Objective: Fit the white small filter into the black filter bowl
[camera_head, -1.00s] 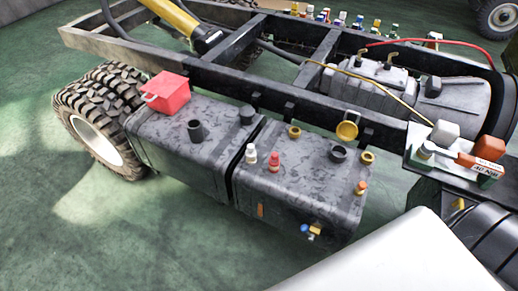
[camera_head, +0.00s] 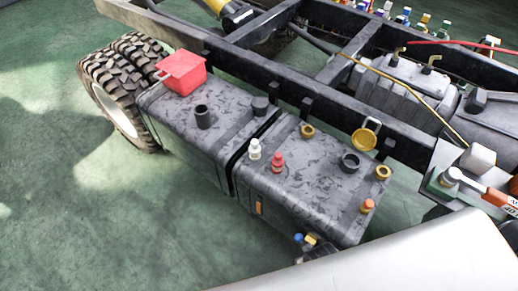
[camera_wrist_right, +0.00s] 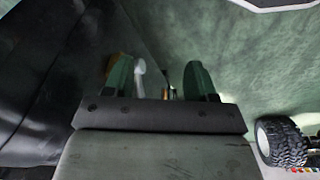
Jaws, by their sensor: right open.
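A small white piece (camera_head: 255,149) with a bottle-like shape stands upright on the near grey tank, beside a similar red one (camera_head: 277,161). An open black cup-like fitting (camera_head: 203,116) stands on the left tank, and a black round ring-shaped fitting (camera_head: 350,162) sits on the near tank. I cannot tell which of these is the filter bowl. In the right wrist view my right gripper (camera_wrist_right: 158,78) is open, its two green fingers apart. A blurred white shape (camera_wrist_right: 140,78) shows between them, apparently beyond the fingers. My left gripper is not in view.
A red box (camera_head: 182,73) sits on the left tank. A yellow ring-shaped cap (camera_head: 364,139) stands up near the chassis rail. A black frame rail (camera_head: 240,65) runs behind the tanks. Green floor (camera_head: 120,230) lies open at the left front.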

